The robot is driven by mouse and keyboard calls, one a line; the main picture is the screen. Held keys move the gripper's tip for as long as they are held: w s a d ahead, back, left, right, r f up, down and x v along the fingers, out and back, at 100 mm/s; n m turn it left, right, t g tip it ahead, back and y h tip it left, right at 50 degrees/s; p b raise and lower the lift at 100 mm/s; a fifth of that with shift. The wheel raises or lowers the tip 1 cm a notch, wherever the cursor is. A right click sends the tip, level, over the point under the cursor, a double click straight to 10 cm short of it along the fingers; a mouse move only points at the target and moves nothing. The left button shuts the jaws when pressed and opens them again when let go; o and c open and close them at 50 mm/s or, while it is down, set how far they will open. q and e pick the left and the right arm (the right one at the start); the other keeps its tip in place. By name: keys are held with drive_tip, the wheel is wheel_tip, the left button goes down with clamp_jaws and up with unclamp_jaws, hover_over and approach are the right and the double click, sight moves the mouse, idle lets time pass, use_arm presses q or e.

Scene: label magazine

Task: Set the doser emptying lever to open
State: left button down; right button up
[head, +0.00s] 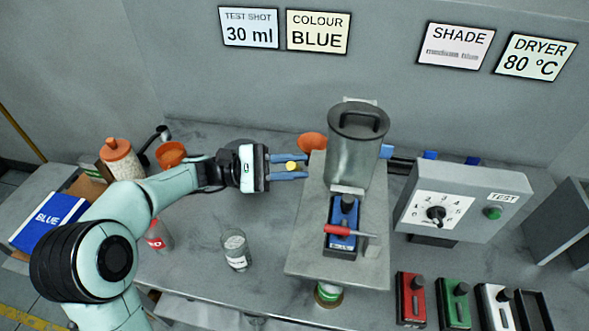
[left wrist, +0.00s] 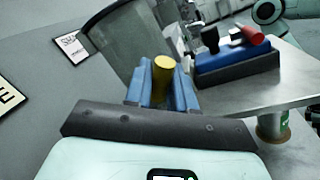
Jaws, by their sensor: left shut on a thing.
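The doser shows in the head view as a grey metal hopper (head: 350,160) with a dark lid, on a grey stand. What the knob is fixed to is hidden. My right gripper is not seen.
A glass jar (head: 236,250) stands left of the stand. A grey dial box (head: 455,203) with a green button is on the right, with red, green and white blocks in front of it. An orange bowl (head: 311,143) is behind my left gripper.

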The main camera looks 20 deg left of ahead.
use_arm(q)
drive_tip(key=shift+s+d+f+m+h+b, duration=0.15)
drive_tip(key=shift+s+f+m+b, duration=0.3)
drive_tip(key=shift+m+b, duration=0.6)
drive_tip(key=shift+s+f+m+h+b, duration=0.15)
drive_tip(key=shift+s+f+m+b, duration=0.25)
drive_tip(key=shift+m+b, duration=0.6)
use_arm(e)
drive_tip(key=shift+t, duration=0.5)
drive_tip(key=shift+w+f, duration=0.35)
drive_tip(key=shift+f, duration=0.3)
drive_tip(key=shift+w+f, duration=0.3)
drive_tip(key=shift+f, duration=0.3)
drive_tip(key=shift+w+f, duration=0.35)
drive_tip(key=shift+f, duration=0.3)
use_arm(q)
drive_tip(key=shift+w, duration=0.1)
drive_tip(key=c, duration=1.1)
unclamp_jaws()
drive_tip(key=v, duration=1.3)
drive_tip(key=shift+a+p, duration=0.3)
drive_tip(key=shift+p, duration=0.05)
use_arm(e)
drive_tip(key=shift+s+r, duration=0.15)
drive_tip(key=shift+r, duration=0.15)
use_arm(q)
drive_tip(key=shift+w, duration=0.1)
